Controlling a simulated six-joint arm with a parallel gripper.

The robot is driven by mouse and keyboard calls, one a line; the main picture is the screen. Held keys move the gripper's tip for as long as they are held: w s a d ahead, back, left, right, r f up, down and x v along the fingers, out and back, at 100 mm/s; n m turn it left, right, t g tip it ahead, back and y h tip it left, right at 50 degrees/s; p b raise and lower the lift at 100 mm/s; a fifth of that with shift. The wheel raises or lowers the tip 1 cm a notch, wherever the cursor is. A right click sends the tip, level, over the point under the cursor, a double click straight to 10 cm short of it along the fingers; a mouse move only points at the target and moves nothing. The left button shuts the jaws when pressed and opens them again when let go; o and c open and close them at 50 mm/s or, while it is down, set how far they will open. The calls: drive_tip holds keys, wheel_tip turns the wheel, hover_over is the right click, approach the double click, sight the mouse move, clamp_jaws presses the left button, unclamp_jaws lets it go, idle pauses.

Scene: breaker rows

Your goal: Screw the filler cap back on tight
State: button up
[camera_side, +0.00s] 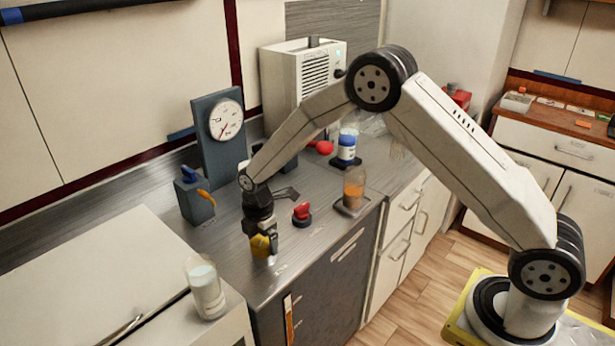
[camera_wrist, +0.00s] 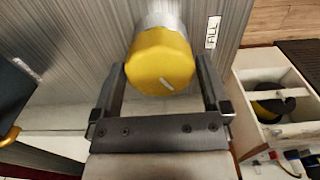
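The yellow filler cap (camera_wrist: 160,62) sits on a silver filler neck (camera_wrist: 160,18) in the wrist view, beside a white FILL label (camera_wrist: 212,32). A short white line marks the cap's top. The cap also shows in the side view (camera_side: 261,247), low at the front of the grey counter. My gripper (camera_wrist: 160,66) has one finger on each side of the cap, very close to its edges. I cannot tell whether the fingers touch it. In the side view my gripper (camera_side: 262,238) points down over the cap and partly hides it.
A red knob (camera_side: 302,213) stands right of my gripper, with an orange-filled jar (camera_side: 354,188) beyond it. A gauge panel (camera_side: 220,140) and a lever box (camera_side: 194,198) stand to the left. A white-filled glass (camera_side: 206,288) is at front left.

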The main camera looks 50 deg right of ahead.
drive_tip(key=c, duration=0.7)
drive_tip(key=shift+m, duration=0.3)
drive_tip(key=m, duration=0.3)
drive_tip(key=shift+m, duration=0.3)
drive_tip(key=m, duration=0.8)
drive_tip(key=shift+m, duration=0.4)
drive_tip(key=m, duration=0.4)
